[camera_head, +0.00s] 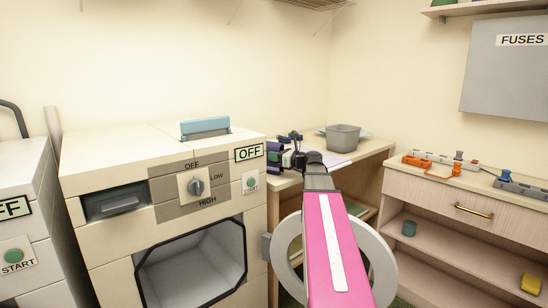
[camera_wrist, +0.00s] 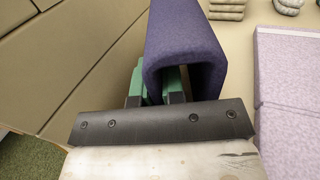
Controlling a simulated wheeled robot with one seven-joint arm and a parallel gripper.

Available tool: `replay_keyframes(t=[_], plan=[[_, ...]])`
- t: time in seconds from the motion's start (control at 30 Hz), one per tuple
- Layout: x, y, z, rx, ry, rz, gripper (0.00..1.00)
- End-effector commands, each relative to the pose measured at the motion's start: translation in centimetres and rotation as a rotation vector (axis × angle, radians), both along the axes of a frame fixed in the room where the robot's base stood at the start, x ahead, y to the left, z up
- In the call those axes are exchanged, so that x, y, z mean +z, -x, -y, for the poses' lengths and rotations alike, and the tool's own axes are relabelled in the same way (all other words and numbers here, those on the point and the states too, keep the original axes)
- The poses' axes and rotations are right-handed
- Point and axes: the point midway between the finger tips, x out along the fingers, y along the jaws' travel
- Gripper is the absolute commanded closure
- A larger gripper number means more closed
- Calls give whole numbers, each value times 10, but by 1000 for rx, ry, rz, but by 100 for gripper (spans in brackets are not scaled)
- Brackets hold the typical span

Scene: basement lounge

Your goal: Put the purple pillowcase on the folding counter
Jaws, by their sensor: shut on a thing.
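The purple pillowcase (camera_wrist: 185,40) is a folded, upright, arch-shaped piece in the wrist view. My gripper (camera_wrist: 157,88) is shut on it, with green fingers at its lower part, partly hidden by the cloth. In the head view my gripper (camera_head: 290,153) and the purple pillowcase (camera_head: 274,156) are at the left end of the folding counter (camera_head: 366,154), beside the dryer. Whether the pillowcase touches the counter cannot be told. The counter is a pale wooden top against the back wall.
A lilac folded cloth (camera_wrist: 288,85) and a grey bin (camera_head: 343,138) are on the counter. The dryer (camera_head: 110,160) stands close on the left. A shelf unit (camera_head: 470,190) with power strips on top stands at the right. Some counter top is bare near the bin.

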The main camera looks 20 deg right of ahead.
Motion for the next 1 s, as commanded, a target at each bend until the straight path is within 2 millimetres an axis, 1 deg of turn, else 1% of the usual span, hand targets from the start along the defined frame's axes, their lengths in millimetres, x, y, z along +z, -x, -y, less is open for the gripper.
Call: replay_keyframes(t=[0.17,0.2,0.23,0.27,0.63,0.77,1.0], plan=[[-2,0,0,0,-1,-1,100],[-2,0,0,0,0,0,81],[-2,0,0,0,0,0,71],[-2,0,0,0,0,0,65],[1,1,1,0,0,0,65],[0,13,12,-2,0,0,65],[0,46,44,-3,0,0,65]])
